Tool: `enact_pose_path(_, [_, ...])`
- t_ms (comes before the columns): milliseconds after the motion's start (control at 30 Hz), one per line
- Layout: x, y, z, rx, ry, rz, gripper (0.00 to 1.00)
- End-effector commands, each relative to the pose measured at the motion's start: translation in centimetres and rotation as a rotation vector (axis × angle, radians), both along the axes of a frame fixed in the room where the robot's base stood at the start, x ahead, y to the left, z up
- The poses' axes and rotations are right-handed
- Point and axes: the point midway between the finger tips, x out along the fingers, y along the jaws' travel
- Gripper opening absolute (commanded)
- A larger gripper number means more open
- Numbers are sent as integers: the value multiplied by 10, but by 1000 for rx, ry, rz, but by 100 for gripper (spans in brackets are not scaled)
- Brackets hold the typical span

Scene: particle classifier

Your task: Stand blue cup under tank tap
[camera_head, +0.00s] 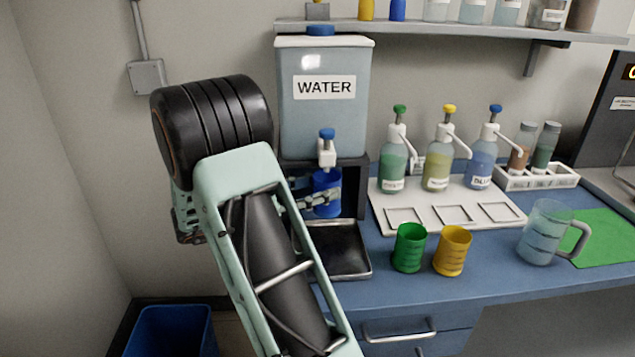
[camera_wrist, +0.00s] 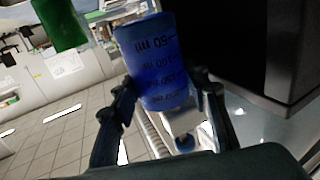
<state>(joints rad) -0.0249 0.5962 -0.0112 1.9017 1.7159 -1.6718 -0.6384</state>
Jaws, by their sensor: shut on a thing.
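The water tank (camera_head: 322,120) stands against the wall at the left end of the counter, with "WATER" on its front. Its tap (camera_head: 327,148) has a blue top and a white body. The blue cup (camera_head: 327,193) is below the tap spout, in front of the dark stand. My gripper (camera_head: 308,198) reaches in from the left and is shut on the cup. The wrist view shows the blue cup (camera_wrist: 160,62) with volume marks between my two fingers (camera_wrist: 165,105).
A black drip tray (camera_head: 340,250) lies below the tank. A green cup (camera_head: 409,247) and a yellow cup (camera_head: 452,250) stand to its right. Pump bottles stand behind on a white tray (camera_head: 445,212). A clear jug (camera_head: 545,232) is farther right.

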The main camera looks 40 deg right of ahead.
Motion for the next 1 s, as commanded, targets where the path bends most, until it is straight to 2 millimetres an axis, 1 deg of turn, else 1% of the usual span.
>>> enact_pose_path(500, [0, 0, -55, -1, -1, 1, 14])
enact_pose_path(600, [0, 0, -62, -1, -1, 2, 14])
enact_pose_path(733, [0, 0, -66, -1, -1, 2, 14])
enact_pose_path(1000, [1, 0, -65, -1, -1, 2, 14])
